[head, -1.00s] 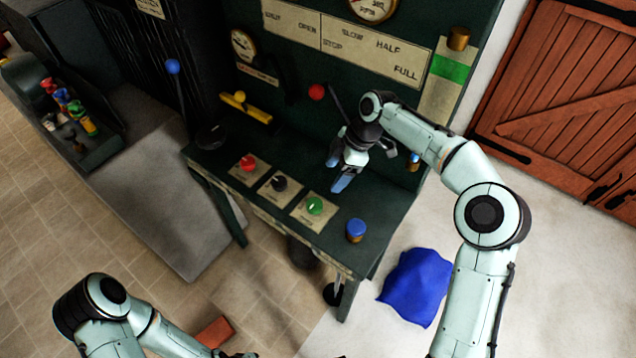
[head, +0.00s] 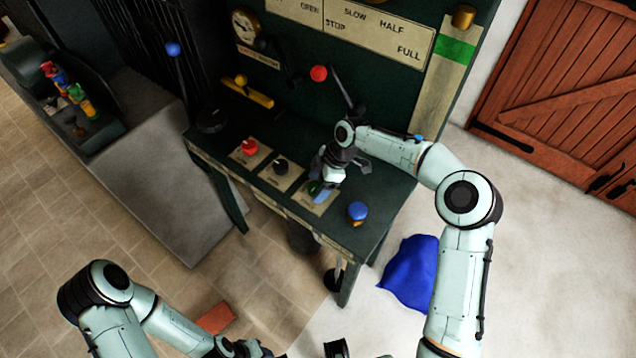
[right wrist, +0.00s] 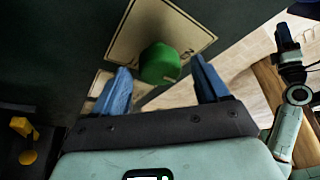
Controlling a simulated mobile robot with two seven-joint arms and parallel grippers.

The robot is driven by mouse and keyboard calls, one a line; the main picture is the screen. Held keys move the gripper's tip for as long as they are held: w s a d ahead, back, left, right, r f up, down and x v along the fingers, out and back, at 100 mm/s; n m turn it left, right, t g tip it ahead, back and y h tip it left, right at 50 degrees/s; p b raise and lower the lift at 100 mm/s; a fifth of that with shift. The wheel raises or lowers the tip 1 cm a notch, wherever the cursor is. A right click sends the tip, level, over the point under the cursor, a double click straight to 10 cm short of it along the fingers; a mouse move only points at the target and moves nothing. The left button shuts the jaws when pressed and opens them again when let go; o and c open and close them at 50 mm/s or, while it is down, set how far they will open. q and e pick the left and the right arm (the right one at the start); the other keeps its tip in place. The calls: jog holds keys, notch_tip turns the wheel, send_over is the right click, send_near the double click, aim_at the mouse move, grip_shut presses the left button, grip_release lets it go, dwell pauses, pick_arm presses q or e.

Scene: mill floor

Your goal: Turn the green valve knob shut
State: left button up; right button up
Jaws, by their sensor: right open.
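The green valve knob (head: 313,187) is on a pale plate on the dark green console, mostly hidden by my right gripper in the head view. In the right wrist view the round green knob (right wrist: 160,63) shows clearly between the two blue fingertips. My right gripper (head: 323,192) is open and over the knob. Gaps show on both sides of it, so the fingers look apart from it. My left gripper (head: 240,348) is low at the bottom edge, away from the console, and its fingers are not clear.
A black knob (head: 281,166) and a red knob (head: 250,147) sit to the left on their own plates. A blue knob (head: 357,211) stands close on the right. A red-tipped lever (head: 319,74) rises behind. A blue cloth (head: 411,270) lies on the floor.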

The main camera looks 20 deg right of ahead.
jog(key=c, duration=1)
jog(key=shift+c, duration=0.2)
pick_arm(q)
jog(key=shift+f, duration=0.1)
